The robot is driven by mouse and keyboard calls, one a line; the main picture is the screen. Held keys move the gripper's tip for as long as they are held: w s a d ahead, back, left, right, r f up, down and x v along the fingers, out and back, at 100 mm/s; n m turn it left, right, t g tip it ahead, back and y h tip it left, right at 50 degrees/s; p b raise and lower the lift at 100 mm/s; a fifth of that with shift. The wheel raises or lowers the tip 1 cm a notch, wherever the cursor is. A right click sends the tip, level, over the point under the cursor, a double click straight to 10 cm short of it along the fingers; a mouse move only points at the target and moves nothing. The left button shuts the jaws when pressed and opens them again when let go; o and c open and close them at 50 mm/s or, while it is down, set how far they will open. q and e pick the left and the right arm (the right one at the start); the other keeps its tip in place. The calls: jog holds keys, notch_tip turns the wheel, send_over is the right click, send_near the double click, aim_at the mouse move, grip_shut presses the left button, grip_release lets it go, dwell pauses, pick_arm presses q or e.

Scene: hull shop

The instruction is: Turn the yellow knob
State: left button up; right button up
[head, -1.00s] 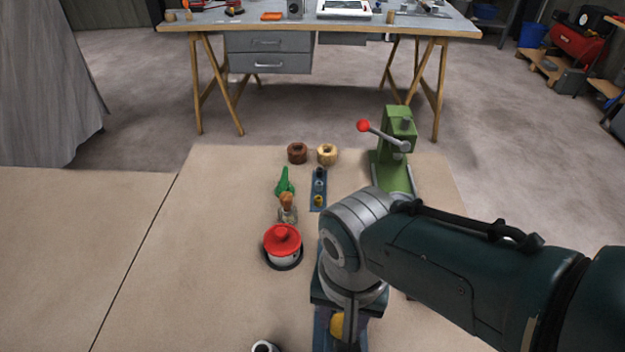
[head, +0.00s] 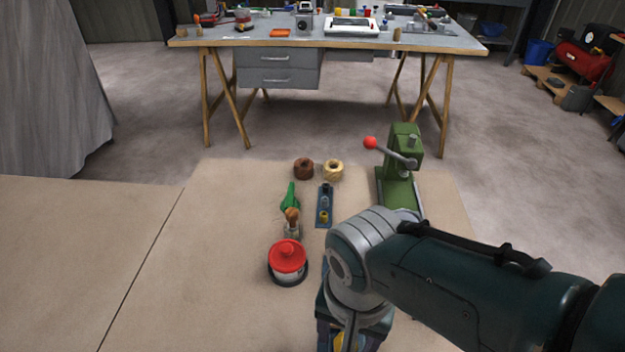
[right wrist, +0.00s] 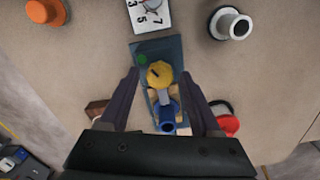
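The yellow knob (right wrist: 159,74) sits on a dark blue panel (right wrist: 145,50) with a green spot beside it in the right wrist view. A dark line marks the knob's top. My right gripper (right wrist: 160,76) is open, with one finger on each side of the knob and a gap to both. I cannot tell how far above the panel the fingertips are. In the head view only a bit of yellow (head: 340,342) shows below my right wrist, at the bottom edge; the rest is hidden. My left gripper is not in view.
A blue tube-like part (right wrist: 167,112) stands close to the knob. A numbered white plate (right wrist: 150,14), an orange knob (right wrist: 46,11) and a white cylinder (right wrist: 230,23) lie around. A red-topped pot (head: 288,258) and green press (head: 400,165) stand farther off. The bench top's left is clear.

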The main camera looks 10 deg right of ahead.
jog(key=shift+o, duration=0.4)
jog(key=shift+r, duration=0.2)
notch_tip(320, 180, up, 10)
jog(key=p, duration=0.7)
jog(key=shift+f, duration=0.25)
